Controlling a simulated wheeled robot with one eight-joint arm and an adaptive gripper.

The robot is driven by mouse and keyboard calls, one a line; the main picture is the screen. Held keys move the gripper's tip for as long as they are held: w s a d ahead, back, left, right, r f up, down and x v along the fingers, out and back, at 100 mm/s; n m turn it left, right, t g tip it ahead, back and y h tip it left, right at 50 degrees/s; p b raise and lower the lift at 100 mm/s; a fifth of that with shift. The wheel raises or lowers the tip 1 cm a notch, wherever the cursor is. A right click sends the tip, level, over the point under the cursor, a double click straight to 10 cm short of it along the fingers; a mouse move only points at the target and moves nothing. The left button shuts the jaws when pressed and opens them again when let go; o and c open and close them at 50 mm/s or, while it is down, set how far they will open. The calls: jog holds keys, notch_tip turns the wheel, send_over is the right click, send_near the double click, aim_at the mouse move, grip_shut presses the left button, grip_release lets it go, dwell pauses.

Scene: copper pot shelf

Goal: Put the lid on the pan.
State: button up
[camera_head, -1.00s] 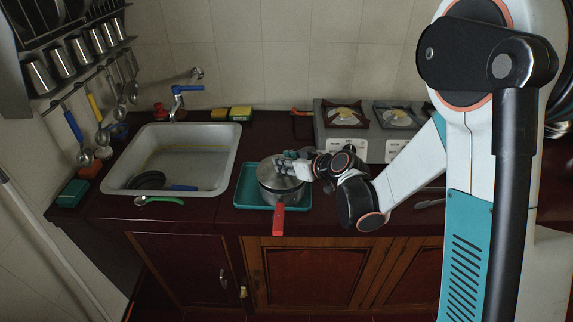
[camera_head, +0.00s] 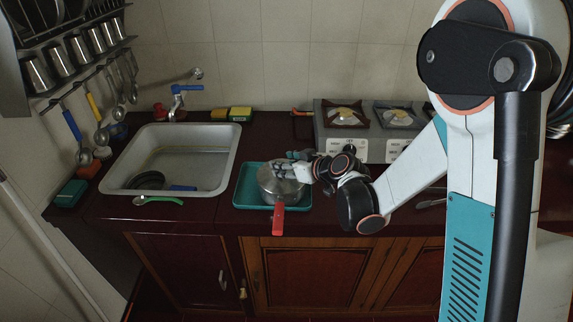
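The pan (camera_head: 278,217) stands on a teal tray (camera_head: 243,203) on the dark counter, its red handle pointing toward the front edge. A round metal lid (camera_head: 270,183) lies over the pan's top and looks about level. Whether its rim is fully seated cannot be made out at this size. My gripper (camera_head: 280,168) reaches in from the right, with its fingers at the top of the lid around where a knob would be. The fingers hide that part, so I cannot tell whether they are closed on it.
A sink (camera_head: 225,160) with dishes is to the left, with a green-handled utensil (camera_head: 158,200) at its front edge. A gas stove (camera_head: 372,135) stands behind right. Sponges (camera_head: 240,114) lie at the back. Utensils hang on the left wall. Dark counter lies bare around the tray.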

jog(key=shift+r+p, duration=0.5)
jog(key=shift+p, duration=0.05)
jog(key=s+d+r+m+h+p, duration=0.1)
jog(key=s+d+r, duration=0.4)
jog(key=s, duration=0.5)
jog(key=s+d+r+m+g+h, duration=0.1)
jog(key=s+d+r+m+h, duration=0.3)
jog(key=s+d, duration=0.3)
jog(key=s+d+r+m+g+h+p, duration=0.1)
jog(key=s+d+r, duration=0.5)
jog(key=s, duration=0.7)
jog(key=shift+s+d+r+m+h+p, duration=0.25)
jog(key=shift+s+d+m+h+p, duration=0.1)
jog(key=shift+m+h, duration=0.6)
jog(key=shift+f+b, duration=0.7)
